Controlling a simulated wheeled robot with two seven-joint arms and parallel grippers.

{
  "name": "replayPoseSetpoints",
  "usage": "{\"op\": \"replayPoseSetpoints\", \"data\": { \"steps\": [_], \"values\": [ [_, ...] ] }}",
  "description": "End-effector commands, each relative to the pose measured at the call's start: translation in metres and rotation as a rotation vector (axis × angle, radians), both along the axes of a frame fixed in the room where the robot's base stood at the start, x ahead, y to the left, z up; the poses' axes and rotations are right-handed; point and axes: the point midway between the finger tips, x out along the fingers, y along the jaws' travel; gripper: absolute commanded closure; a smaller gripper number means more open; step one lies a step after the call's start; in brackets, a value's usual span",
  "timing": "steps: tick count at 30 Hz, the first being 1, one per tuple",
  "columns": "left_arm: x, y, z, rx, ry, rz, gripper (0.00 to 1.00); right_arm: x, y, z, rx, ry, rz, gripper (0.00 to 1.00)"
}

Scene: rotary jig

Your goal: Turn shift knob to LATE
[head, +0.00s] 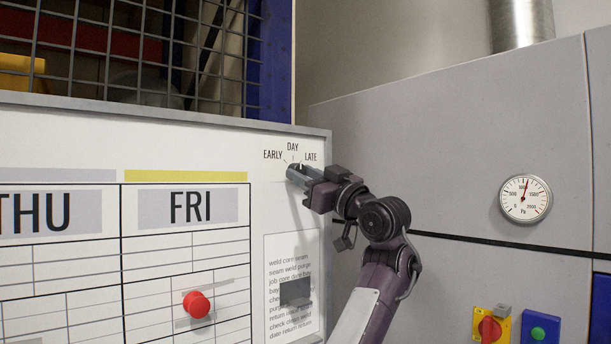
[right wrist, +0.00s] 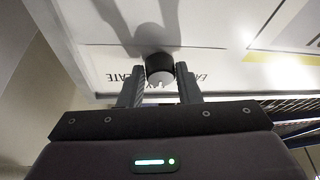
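The shift knob (right wrist: 160,68) is a small black round knob with a grey face on the white board. In the head view, the labels EARLY, DAY and LATE (head: 291,153) arc above it, and my right gripper mostly hides it. In the right wrist view, LATE and part of EARLY show upside down. I cannot tell which label the knob points to. My left gripper is out of view.
A schedule board (head: 186,252) with a red round magnet (head: 196,304) and a printed list (head: 291,255) lies left of my arm. To the right, a grey cabinet carries a gauge (head: 525,198), a red rotary switch (head: 490,328) and a green button (head: 538,332). Wire mesh stands above the board.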

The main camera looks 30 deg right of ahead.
Motion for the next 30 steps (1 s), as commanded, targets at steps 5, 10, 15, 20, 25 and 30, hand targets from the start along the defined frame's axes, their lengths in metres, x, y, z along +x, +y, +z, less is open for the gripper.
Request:
{"op": "replayPoseSetpoints", "data": {
  "steps": [5,10,15,20,25,30],
  "values": [
    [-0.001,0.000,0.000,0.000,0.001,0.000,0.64,0.000,0.000,0.000,0.000,0.000,0.000,0.93],
    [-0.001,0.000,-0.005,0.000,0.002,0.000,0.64,0.000,0.000,-0.002,0.008,0.001,-0.001,0.93],
    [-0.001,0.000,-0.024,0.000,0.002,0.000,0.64,0.000,0.000,-0.006,0.054,0.003,-0.003,0.93],
    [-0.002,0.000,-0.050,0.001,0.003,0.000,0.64,-0.001,0.001,-0.008,0.145,0.009,-0.004,0.93],
    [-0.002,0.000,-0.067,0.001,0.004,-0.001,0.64,-0.001,0.003,-0.005,0.286,0.019,-0.002,0.93],
    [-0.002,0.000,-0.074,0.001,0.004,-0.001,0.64,-0.001,0.005,-0.002,0.436,0.030,0.000,0.93]
  ]
}}
